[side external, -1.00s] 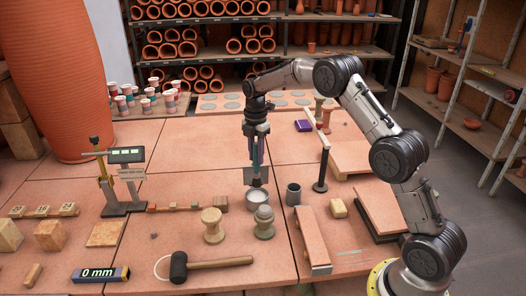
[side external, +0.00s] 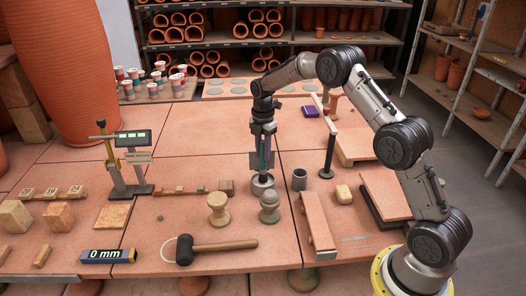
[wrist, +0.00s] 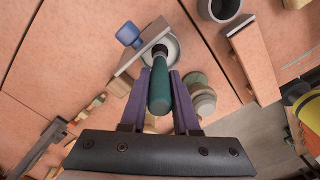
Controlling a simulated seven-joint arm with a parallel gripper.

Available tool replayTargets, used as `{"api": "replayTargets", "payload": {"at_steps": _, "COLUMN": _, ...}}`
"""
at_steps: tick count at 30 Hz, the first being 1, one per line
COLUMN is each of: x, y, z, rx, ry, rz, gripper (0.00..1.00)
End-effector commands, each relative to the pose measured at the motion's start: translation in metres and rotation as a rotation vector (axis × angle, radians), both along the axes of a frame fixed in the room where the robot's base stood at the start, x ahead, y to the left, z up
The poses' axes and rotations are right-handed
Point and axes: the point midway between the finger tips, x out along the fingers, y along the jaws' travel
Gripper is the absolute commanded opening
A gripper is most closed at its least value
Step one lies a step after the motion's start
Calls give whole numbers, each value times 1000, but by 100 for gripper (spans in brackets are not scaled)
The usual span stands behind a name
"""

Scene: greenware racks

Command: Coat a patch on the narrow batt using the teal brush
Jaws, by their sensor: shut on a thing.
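My gripper (side external: 263,165) is shut on the teal brush (wrist: 160,95), whose thick handle sits between the two purple fingers in the wrist view. The brush points down to the small pale bowl (side external: 262,186). The bowl (wrist: 174,48) also shows beyond the brush in the wrist view. The brush tip is at the bowl and mostly hidden, so I cannot tell how deep it is. The narrow batt (side external: 317,220), a long terracotta board, lies raised to the right of the bowl. It also shows at upper right in the wrist view (wrist: 255,62).
A grey cup (side external: 299,180) and a dark post (side external: 328,158) stand right of the bowl. Two turned knobs (side external: 217,209) (side external: 269,206) stand in front. A grey plate with a blue knob (wrist: 128,35) is close to the brush. A mallet (side external: 215,246) lies nearer.

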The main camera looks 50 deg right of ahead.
Motion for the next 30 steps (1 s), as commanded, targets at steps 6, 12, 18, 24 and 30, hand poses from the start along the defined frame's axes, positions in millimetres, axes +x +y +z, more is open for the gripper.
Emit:
{"api": "replayTargets", "payload": {"at_steps": 6, "x": 0, "y": 0, "z": 0, "rx": 0, "ry": -1, "rz": 0, "gripper": 0}}
{"api": "replayTargets", "payload": {"at_steps": 12, "x": 0, "y": 0, "z": 0, "rx": 0, "ry": -1, "rz": 0, "gripper": 0}}
{"api": "replayTargets", "payload": {"at_steps": 18, "x": 0, "y": 0, "z": -2, "rx": 0, "ry": 0, "rz": 0, "gripper": 0}}
{"api": "replayTargets", "payload": {"at_steps": 24, "x": 0, "y": 0, "z": -4, "rx": 0, "ry": 0, "rz": 0, "gripper": 0}}
{"api": "replayTargets", "payload": {"at_steps": 30, "x": 0, "y": 0, "z": -7, "rx": 0, "ry": -1, "rz": 0, "gripper": 0}}
